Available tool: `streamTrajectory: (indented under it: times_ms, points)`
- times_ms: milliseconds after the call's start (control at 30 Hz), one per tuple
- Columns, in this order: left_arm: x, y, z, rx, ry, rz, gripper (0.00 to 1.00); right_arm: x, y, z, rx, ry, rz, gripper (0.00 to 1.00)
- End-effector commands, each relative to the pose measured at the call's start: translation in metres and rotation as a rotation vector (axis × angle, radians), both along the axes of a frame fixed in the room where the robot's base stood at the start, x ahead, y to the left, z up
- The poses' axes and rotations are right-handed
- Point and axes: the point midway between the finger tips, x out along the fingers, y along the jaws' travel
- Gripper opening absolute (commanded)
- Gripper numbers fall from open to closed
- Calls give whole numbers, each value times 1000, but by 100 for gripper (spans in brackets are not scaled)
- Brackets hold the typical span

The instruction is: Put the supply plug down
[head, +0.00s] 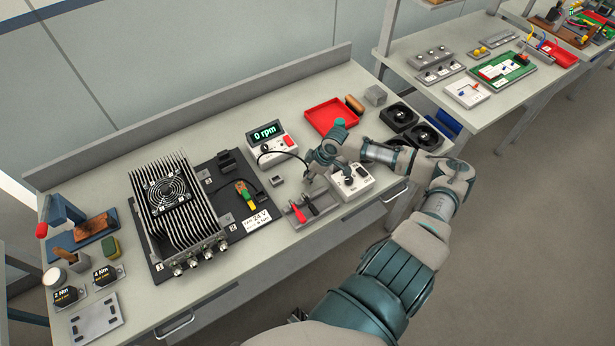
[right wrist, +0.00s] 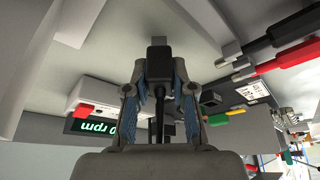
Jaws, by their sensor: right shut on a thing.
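My right gripper (head: 313,172) is low over the bench, between the rpm meter and the white box with dark knobs. In the right wrist view its fingers (right wrist: 160,68) are shut on the black supply plug (right wrist: 159,56), one finger on each side. A black cable (right wrist: 160,100) runs back from the plug toward the palm. In the head view the gripper mostly hides the plug, and the cable (head: 287,153) arcs in from the left. I cannot tell whether the plug touches the bench.
Close by are the rpm meter (head: 272,146), a small grey block (head: 277,181), a tool holder with red and black handles (head: 298,210) and the white knob box (head: 352,182). A finned heat-sink unit (head: 180,205) stands left. A red tray (head: 331,116) and black fans (head: 400,116) lie behind.

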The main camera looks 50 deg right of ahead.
Motion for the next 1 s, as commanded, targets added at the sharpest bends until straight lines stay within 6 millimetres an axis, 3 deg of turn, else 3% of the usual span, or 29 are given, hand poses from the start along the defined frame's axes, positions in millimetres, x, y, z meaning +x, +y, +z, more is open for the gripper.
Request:
streamTrajectory:
  times_ms: [67,333,367,433,467,800,1000]
  points:
    - [0,0,-1,0,1,0,40,0,1,-8,2,-1,0,0]
    - [0,0,-1,0,0,0,40,0,0,-8,1,-1,1,0]
    - [0,0,-1,0,0,0,40,0,0,-9,0,0,1,29]
    - [0,0,-1,0,0,0,40,0,0,-9,0,0,1,47]
    - [0,0,-1,0,0,0,40,0,0,-9,0,0,1,49]
    - [0,0,0,0,0,0,40,-1,-1,-6,-1,1,1,49]
    - [1,0,10,1,-2,0,40,-11,-7,22,-5,4,2,49]
